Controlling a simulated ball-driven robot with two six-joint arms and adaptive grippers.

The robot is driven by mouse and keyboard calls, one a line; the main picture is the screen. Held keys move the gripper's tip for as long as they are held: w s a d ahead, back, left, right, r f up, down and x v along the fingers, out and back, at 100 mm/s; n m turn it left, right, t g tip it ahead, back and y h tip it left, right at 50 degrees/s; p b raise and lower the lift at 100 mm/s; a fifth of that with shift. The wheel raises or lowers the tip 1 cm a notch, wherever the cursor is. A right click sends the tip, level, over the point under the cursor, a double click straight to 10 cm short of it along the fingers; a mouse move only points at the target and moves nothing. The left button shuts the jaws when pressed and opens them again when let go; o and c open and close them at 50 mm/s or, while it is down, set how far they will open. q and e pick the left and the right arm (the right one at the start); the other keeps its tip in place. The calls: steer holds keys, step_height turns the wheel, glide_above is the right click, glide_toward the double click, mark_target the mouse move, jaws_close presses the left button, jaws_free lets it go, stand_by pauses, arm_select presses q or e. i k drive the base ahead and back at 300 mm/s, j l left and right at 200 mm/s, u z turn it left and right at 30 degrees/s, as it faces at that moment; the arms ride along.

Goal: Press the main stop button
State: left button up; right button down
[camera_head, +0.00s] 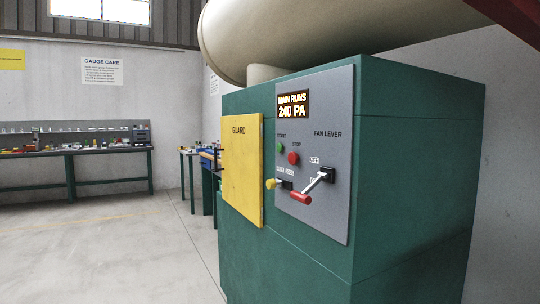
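The green machine cabinet (410,180) stands at the right with a grey control panel (335,110) on its face. A round red button (293,158) sits on the panel under the label STOP. A green button (279,148) sits up and left of it, under a START label. Below, a fan lever with a red grip (301,197) points down and left from its black pivot (327,174). A small yellow knob (271,184) sits at the panel's left. The display (293,105) reads MAIN RUNS 240 PA. Neither of my grippers shows.
A yellow panel marked GUARD (241,170) stands out at the left of the control panel. A large beige duct (320,35) runs above the cabinet. Workbenches with small items (75,150) stand along the back wall. The grey floor (110,250) at the left is clear.

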mark_target(292, 157)
steer(key=i+j, duration=0.2)
steer(key=j, duration=0.15)
steer(key=i+j+z, duration=0.15)
steer(key=i+j, duration=0.25)
steer(key=j, duration=0.3)
steer(key=i+j+z, duration=0.15)
steer(key=j, duration=0.2)
steer(key=i+j, duration=0.2)
steer(key=j, duration=0.15)
steer(key=i+j+z, duration=0.1)
steer(key=j, duration=0.3)
steer(key=i+j+z, duration=0.1)
steer(key=j, duration=0.25)
steer(key=i, duration=0.1)
